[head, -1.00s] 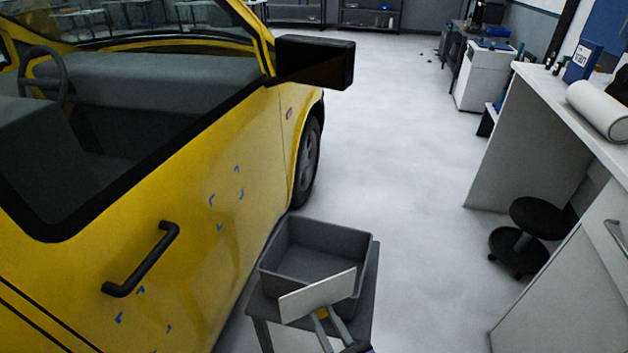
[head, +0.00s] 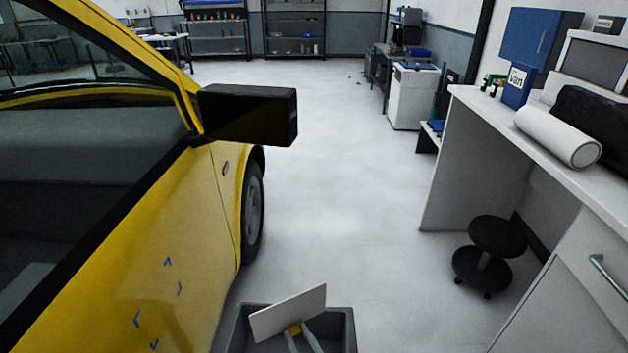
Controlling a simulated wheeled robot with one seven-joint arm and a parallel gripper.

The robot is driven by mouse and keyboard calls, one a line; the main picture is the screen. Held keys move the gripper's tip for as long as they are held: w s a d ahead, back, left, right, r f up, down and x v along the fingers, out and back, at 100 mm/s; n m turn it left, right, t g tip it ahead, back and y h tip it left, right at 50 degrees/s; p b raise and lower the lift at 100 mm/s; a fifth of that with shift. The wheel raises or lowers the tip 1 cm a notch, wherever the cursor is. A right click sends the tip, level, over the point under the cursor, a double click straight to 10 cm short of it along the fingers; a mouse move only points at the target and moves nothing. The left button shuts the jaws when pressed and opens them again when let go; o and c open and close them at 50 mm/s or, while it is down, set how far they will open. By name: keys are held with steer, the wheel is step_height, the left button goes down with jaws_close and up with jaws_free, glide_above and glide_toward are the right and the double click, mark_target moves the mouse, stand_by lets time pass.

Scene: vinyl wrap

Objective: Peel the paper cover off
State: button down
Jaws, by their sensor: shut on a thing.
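My gripper (head: 301,332) is at the bottom of the head view, its two grey fingers reaching up to a flat white rectangular sheet (head: 289,311). It is shut on the sheet, with a small yellow-orange patch showing at the grip. The sheet is tilted, its right end higher, and is in front of the grey bin (head: 342,318) in the picture. The yellow car door (head: 190,235) at left carries several small blue corner marks (head: 137,318). I cannot tell whether the sheet has a separate paper layer.
The black side mirror (head: 250,115) juts out from the car. A white counter (head: 470,150) with a white roll (head: 557,136) stands at right, with a black stool (head: 487,255) by it. The floor (head: 330,200) between car and counter is clear.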

steer(key=shift+f+b, duration=2.7)
steer(key=shift+f, duration=0.1)
steer(key=shift+r, duration=0.1)
steer(key=c, duration=1.1)
jaws_free()
steer(key=shift+s, duration=0.15)
steer(key=shift+p+v, duration=0.5)
steer(key=shift+v, duration=3.3)
